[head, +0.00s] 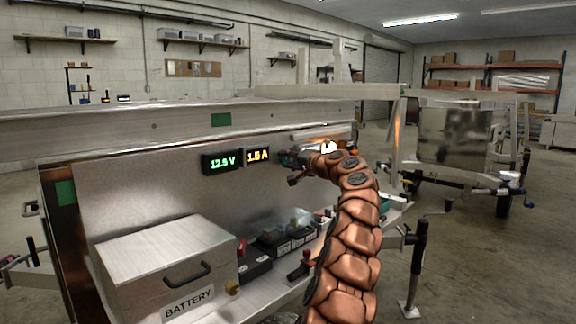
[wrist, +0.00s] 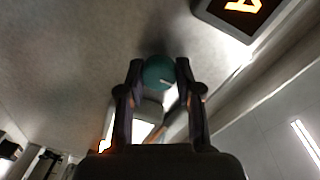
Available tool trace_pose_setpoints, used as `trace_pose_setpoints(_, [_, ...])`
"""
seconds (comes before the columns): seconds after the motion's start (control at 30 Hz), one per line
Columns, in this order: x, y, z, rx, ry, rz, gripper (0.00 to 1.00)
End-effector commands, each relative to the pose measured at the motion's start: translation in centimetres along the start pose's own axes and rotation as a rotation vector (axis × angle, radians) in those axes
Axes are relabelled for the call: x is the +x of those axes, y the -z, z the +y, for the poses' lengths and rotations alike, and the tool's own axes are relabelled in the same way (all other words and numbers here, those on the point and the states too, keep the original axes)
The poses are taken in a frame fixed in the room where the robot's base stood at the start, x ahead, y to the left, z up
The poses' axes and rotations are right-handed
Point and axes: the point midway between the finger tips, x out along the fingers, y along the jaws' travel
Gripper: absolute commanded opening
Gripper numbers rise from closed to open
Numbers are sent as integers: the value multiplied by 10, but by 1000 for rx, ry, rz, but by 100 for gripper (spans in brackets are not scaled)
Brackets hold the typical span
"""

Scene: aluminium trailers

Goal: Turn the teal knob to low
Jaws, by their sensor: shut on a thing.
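The teal knob (wrist: 158,72) sits on the metal panel in the wrist view, with a pale pointer mark on its face toward the lower right. My gripper (wrist: 158,78) has its two dark fingers on either side of the knob, shut on it. In the head view my gripper (head: 292,160) is at the panel, right of the lit displays, and the knob cannot be made out behind it. The setting labels around the knob are not readable.
A green "12.5 V" display (head: 222,161) and an orange "1.5 A" display (head: 258,156) are left of my gripper. Below are a battery box (head: 165,262) and several switches and terminals on a shelf. A second trailer (head: 455,135) stands at the right, with open floor beside it.

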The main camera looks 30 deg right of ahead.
Motion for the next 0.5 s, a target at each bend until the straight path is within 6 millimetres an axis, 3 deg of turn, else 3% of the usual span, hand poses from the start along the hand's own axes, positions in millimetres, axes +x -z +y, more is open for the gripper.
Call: trace_pose_setpoints(0.5, [0, -1, 2, -44, -3, 1, 0])
